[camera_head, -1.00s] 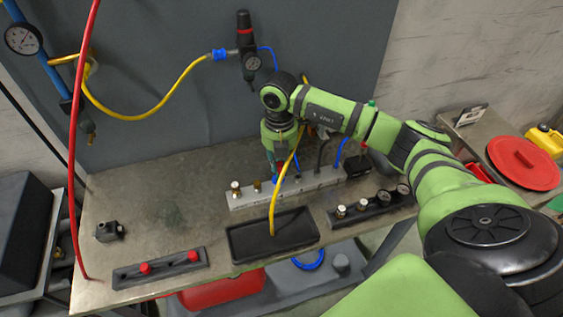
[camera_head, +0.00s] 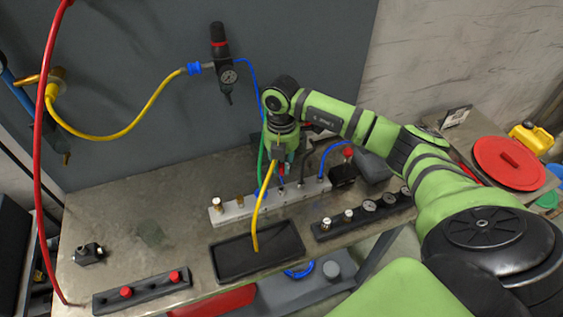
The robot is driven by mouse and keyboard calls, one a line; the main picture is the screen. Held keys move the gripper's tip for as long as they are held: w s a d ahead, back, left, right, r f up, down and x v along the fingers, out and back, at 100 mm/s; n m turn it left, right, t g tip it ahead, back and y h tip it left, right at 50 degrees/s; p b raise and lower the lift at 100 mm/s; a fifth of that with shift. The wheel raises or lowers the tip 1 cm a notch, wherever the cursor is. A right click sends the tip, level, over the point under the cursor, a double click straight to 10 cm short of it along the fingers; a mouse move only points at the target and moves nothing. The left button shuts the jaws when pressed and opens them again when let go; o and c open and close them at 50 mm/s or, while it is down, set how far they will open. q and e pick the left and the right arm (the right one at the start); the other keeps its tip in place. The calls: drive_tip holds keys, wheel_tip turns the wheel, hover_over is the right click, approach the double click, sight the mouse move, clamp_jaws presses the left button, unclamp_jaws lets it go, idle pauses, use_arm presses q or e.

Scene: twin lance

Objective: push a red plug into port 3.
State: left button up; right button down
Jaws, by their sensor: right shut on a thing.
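A pale manifold bar (camera_head: 229,215) with a row of ports lies on the metal bench. Brass fittings stand at its left end, and hoses meet it farther right. My right gripper (camera_head: 281,168) points down over the middle of the bar and is shut on a small red thing, probably a red plug, mostly hidden by the jaws and hoses. I cannot tell which port is below it, or whether it touches the bar. Two more red plugs, a left one (camera_head: 126,292) and a right one (camera_head: 175,277), sit in a dark rack (camera_head: 105,304) at the front left. My left gripper is not in view.
A black tray (camera_head: 225,262) lies in front of the manifold, with a yellow hose hanging over it. A dark gauge strip (camera_head: 330,232) is to its right. A red hose (camera_head: 38,150) hangs at the left. The bench's left middle is largely clear.

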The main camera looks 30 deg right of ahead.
sight(282, 175)
wheel_tip(282, 175, down, 4)
drive_tip(key=shift+r+b, duration=0.2)
drive_tip(key=shift+b, duration=1)
drive_tip(key=shift+f+b, duration=0.5)
drive_tip(key=shift+f, duration=0.2)
drive_tip(key=shift+s+f+b, duration=0.1)
drive_tip(key=shift+f+b, duration=1.1)
drive_tip(key=shift+f, duration=0.35)
drive_tip(key=c, duration=1.1)
unclamp_jaws()
